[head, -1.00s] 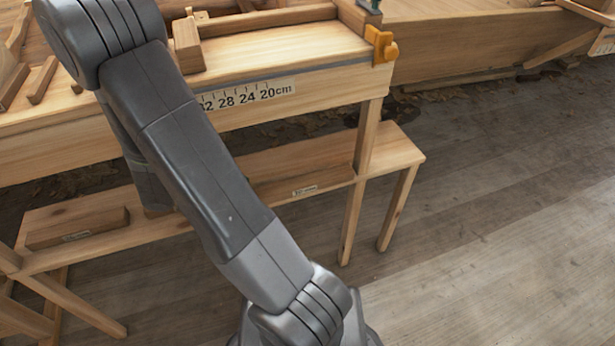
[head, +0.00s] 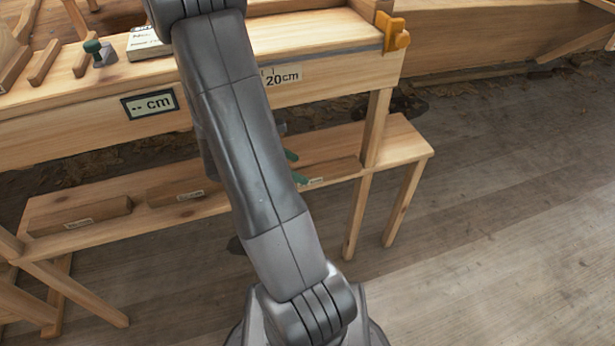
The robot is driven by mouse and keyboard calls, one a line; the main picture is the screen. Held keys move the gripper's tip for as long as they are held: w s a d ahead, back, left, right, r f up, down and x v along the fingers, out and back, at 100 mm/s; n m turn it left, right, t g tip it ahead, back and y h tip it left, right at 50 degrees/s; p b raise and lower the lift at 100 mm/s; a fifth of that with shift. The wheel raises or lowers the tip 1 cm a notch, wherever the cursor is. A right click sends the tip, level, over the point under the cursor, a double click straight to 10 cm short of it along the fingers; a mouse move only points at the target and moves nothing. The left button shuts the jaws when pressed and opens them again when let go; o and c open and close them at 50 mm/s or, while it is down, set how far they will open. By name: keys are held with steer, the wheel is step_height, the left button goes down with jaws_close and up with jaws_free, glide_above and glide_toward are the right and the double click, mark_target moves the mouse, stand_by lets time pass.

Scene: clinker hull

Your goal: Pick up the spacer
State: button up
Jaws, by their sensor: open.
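Wooden blocks with small labels lie on the lower shelf: one at the left (head: 80,216), one in the middle (head: 177,191) and one at the right (head: 332,171). The labels are too small to read, so I cannot tell which is the spacer. My gripper (head: 296,167) is mostly hidden behind my arm. Two green fingertips show apart beside my forearm, near the left end of the right block. They look open, with nothing seen between them. I cannot tell whether they touch the block, whose left part is hidden.
The bench above carries a "-- cm" display (head: 149,103), a ruler strip ending at 20cm (head: 283,76), a yellow clamp (head: 394,32), a green-knobbed piece (head: 95,52) and a white card (head: 146,43). The shelf (head: 402,146) is bare at its right end. Floor right is clear.

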mark_target(307, 172)
steer(key=b+x, duration=0.1)
steer(key=x, duration=0.4)
steer(key=shift+b, duration=0.4)
steer(key=c, duration=1.3)
